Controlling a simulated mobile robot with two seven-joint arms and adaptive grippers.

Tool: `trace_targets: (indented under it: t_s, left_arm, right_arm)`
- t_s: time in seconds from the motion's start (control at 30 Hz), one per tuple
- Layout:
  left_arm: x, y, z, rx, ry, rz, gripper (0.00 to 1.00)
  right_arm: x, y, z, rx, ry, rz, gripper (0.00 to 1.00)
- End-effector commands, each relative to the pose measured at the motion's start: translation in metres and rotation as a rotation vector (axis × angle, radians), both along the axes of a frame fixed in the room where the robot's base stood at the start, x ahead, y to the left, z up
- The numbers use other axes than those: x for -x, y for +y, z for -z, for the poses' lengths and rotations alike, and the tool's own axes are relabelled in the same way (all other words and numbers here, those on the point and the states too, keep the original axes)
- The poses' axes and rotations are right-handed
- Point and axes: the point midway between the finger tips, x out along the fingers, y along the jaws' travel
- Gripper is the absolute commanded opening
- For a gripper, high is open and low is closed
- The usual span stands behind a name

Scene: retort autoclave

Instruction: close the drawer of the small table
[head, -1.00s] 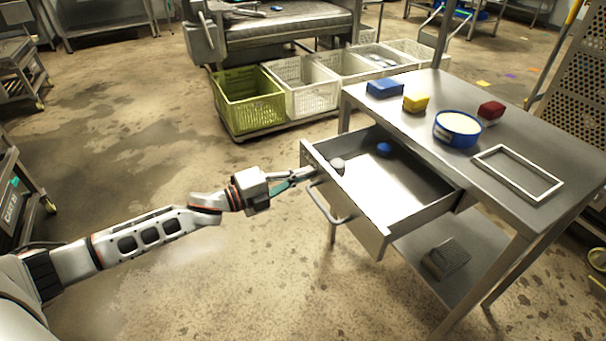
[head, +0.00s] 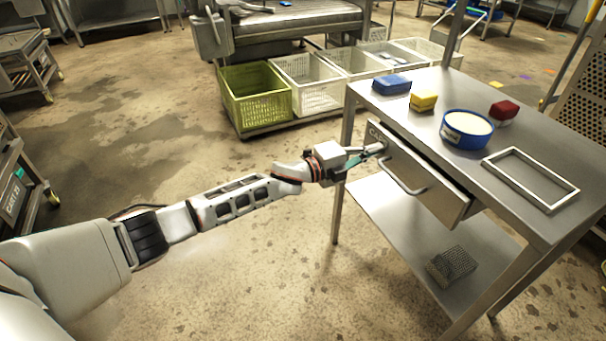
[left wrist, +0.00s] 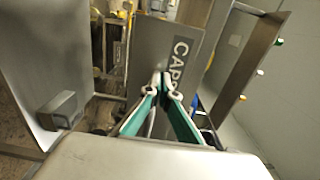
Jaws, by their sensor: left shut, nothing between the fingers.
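The small metal table (head: 478,178) stands at the right in the head view. The drawer's bar handle (head: 405,182) is on the front panel. My left gripper (head: 378,148) is shut and empty, with its fingertips at the far upper end of the drawer front. In the left wrist view the shut fingertips (left wrist: 163,82) lie against or very near the front panel (left wrist: 190,60), which bears lettering. My right gripper is not in view.
On the tabletop are a blue block (head: 392,85), a yellow block (head: 423,100), a red block (head: 503,112), a blue round tub (head: 466,129) and a metal frame (head: 530,180). A wire-mesh piece (head: 450,264) sits on the lower shelf. Crates (head: 255,94) stand behind. Floor in front is clear.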

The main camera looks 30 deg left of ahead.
Motion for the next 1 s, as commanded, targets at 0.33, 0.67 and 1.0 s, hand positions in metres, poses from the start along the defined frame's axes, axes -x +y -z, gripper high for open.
trace_targets:
  t_s: [0.33, 0.67, 1.0]
  left_arm:
    - [-0.018, -0.014, 0.001, -0.001, 0.001, -0.001, 0.00]
    - [-0.019, -0.014, -0.002, 0.000, -0.002, -0.002, 0.00]
    - [-0.012, -0.001, -0.005, -0.001, -0.004, -0.001, 0.00]
  right_arm:
    - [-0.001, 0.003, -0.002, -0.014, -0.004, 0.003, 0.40]
    - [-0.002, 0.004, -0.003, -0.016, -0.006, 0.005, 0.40]
    - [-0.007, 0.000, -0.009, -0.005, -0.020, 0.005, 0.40]
